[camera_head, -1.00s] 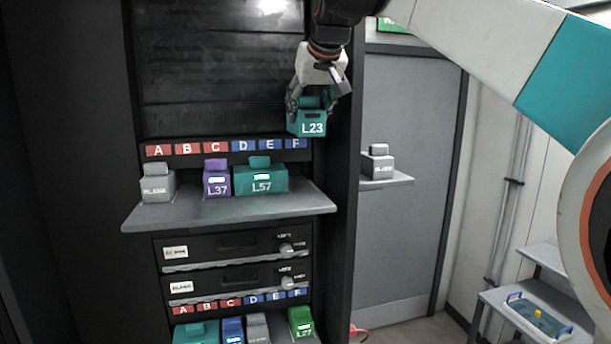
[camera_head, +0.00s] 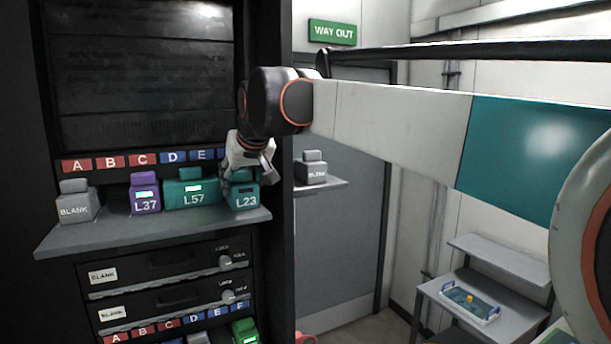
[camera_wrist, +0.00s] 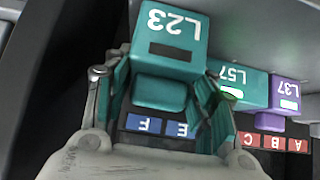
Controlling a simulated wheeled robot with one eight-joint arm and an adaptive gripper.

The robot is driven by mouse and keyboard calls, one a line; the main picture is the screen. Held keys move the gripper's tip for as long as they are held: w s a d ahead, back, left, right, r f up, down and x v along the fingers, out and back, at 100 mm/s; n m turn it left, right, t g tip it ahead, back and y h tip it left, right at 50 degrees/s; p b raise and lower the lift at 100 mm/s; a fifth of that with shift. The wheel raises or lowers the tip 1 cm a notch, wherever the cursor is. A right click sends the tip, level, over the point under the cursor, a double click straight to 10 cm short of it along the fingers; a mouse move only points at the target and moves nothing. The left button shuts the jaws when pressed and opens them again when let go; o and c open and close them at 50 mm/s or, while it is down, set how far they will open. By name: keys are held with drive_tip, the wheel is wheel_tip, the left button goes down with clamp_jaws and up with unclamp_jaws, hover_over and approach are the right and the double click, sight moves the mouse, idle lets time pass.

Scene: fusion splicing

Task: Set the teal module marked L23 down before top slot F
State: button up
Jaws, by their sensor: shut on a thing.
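The teal module marked L23 (camera_head: 244,199) is at the right end of the upper shelf, below the top label row, where the F label is hidden behind my gripper. My gripper (camera_head: 242,174) is shut on its raised grip from above. In the wrist view the L23 module (camera_wrist: 170,32) sits between the two fingers (camera_wrist: 165,92), with blue labels F (camera_wrist: 145,124) and E (camera_wrist: 178,129) beyond it. Its base is at shelf level; whether it touches the shelf I cannot tell. The teal module L57 (camera_head: 188,192) stands just left of it.
The purple module L37 (camera_head: 145,197) and a grey BLANK module (camera_head: 75,205) stand farther left on the shelf (camera_head: 150,232). Another grey blank (camera_head: 312,170) sits on a side ledge to the right. Drawers with knobs (camera_head: 226,262) lie below the shelf.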

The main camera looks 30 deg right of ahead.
drive_tip(key=shift+s, duration=0.15)
drive_tip(key=o, duration=1.2)
drive_tip(key=v, duration=1.2)
drive_tip(key=s+f, duration=0.8)
drive_tip(key=f, duration=0.4)
drive_tip(key=s+f+g, duration=0.1)
drive_tip(key=s+f, duration=0.7)
drive_tip(key=f, duration=0.4)
drive_tip(key=s+f+g, duration=0.1)
drive_tip(key=s+f, duration=0.8)
drive_tip(key=f, duration=0.2)
drive_tip(key=shift+f, duration=0.4)
